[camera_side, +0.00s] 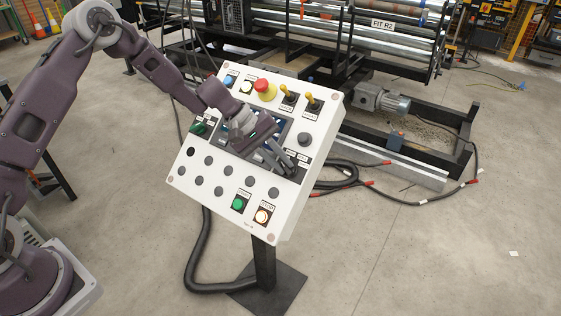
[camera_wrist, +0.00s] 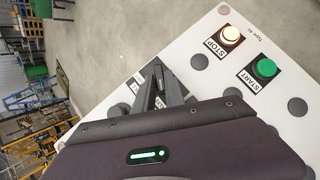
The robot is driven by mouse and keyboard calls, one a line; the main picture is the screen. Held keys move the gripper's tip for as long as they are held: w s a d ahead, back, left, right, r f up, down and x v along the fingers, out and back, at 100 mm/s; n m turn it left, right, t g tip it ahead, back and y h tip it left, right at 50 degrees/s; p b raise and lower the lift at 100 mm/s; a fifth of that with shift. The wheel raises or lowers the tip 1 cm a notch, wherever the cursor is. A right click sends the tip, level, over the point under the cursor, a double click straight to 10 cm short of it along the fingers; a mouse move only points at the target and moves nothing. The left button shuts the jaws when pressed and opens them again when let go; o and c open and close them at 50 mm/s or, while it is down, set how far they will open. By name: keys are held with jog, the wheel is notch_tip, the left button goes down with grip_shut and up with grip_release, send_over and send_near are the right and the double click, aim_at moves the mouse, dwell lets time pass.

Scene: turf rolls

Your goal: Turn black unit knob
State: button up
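A white control panel (camera_side: 222,170) stands tilted on a post in the side view; its lower part also shows in the wrist view (camera_wrist: 215,70). My gripper (camera_side: 284,164) reaches over the panel's middle, with its fingertips low at the right side. A dark knob (camera_side: 293,172) with small labels beside it sits at the fingertips and is mostly hidden by them. In the wrist view the fingers of my gripper (camera_wrist: 158,75) lie close together near two labels (camera_wrist: 136,84). I cannot tell whether they grip the knob or only touch it.
A green knob (camera_side: 199,128) is at left. Green START (camera_side: 238,204) and lit STOP (camera_side: 262,216) buttons are below. Cables (camera_side: 350,178) lie on the floor.

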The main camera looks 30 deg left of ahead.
jog(key=o, duration=0.3)
jog(key=shift+o, duration=0.2)
jog(key=v, duration=0.7)
jog(key=s+d+r+m+y, duration=0.2)
jog(key=s+r+m+y, duration=0.35)
jog(key=s+r, duration=1.15)
jog(key=s+a+m+t, duration=0.1)
jog(key=s+a+m, duration=0.1)
jog(key=s, duration=0.7)
jog(key=s+a+m+t+y, duration=0.1)
jog(key=s+a+m, duration=0.1)
jog(key=s, duration=0.7)
jog(key=shift+s+a+r, duration=0.35)
jog(key=shift+a+r, duration=0.1)
jog(key=shift+a, duration=0.25)
